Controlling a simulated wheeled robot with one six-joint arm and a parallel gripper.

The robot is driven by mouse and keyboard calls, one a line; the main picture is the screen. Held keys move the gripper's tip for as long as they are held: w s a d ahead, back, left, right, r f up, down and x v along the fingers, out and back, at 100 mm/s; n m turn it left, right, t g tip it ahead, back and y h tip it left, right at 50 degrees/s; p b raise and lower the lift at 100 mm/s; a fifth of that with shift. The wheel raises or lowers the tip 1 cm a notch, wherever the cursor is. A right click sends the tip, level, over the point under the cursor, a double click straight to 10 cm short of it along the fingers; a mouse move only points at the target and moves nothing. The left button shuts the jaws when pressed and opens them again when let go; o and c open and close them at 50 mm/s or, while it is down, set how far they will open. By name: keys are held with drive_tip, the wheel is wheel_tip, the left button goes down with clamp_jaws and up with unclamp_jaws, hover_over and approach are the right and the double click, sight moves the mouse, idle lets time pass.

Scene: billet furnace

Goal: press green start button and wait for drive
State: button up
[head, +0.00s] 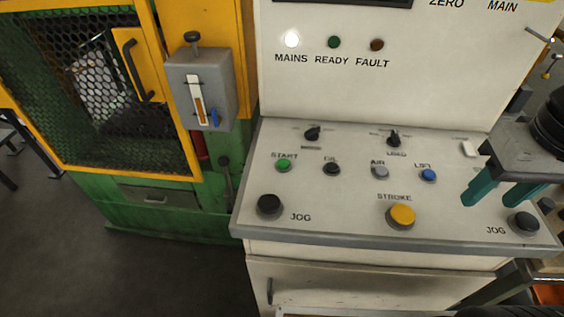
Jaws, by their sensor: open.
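The green start button (283,165) sits at the left of the sloped white control panel (330,215), under the label START. My gripper (488,200) is at the right of the view, with its two teal fingers apart and nothing between them. It hangs over the right part of the panel, well to the right of the start button. Above, on the upright white face, the MAINS lamp (292,39) is bright white. The READY lamp (334,42) is dark green and the FAULT lamp (376,44) is dark brown.
Near the start button are a black OIL button (332,169), a grey AIR button (380,172) and a blue LIFT button (428,175). A yellow STROKE button (402,214) and black JOG buttons (270,206) line the front. A yellow-framed mesh guard (90,90) stands left.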

clamp_jaws()
idle(1.4)
